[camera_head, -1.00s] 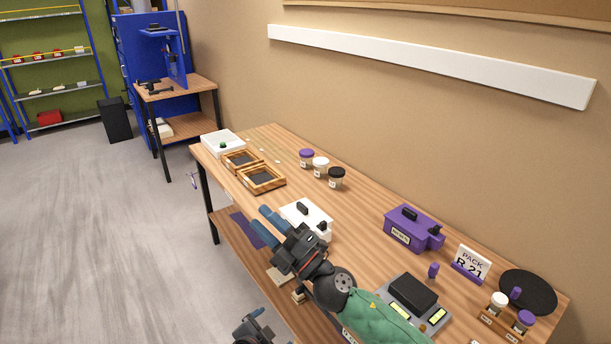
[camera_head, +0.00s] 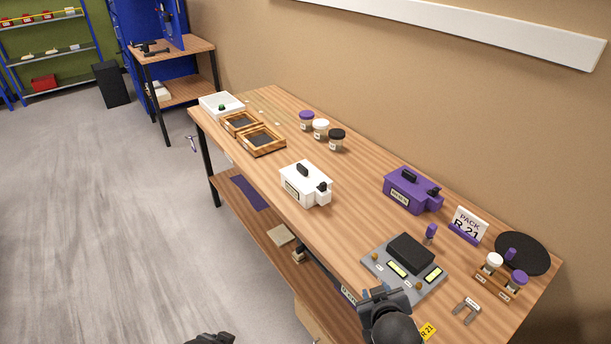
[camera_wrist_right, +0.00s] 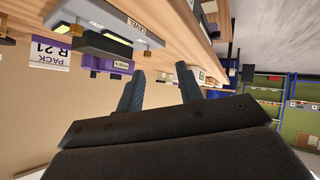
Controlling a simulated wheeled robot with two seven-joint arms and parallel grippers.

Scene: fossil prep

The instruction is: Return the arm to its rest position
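My right gripper (camera_head: 383,294) is at the table's front edge in the head view, just in front of the grey device with the black pad (camera_head: 376,262). In the right wrist view, its two blue fingers (camera_wrist_right: 160,88) stand apart with nothing between them. My right arm comes up from the bottom of the head view. Only a small dark part of my left gripper (camera_head: 210,339) shows at the bottom edge, and its fingers cannot be made out.
The wooden table (camera_head: 350,208) holds a white box (camera_head: 305,187), a purple box (camera_head: 408,192), a PACK R 21 sign (camera_head: 468,224), a black disc (camera_head: 530,257), a jar rack (camera_head: 490,281) and wooden trays (camera_head: 262,141). A lower shelf (camera_head: 250,222) runs beneath.

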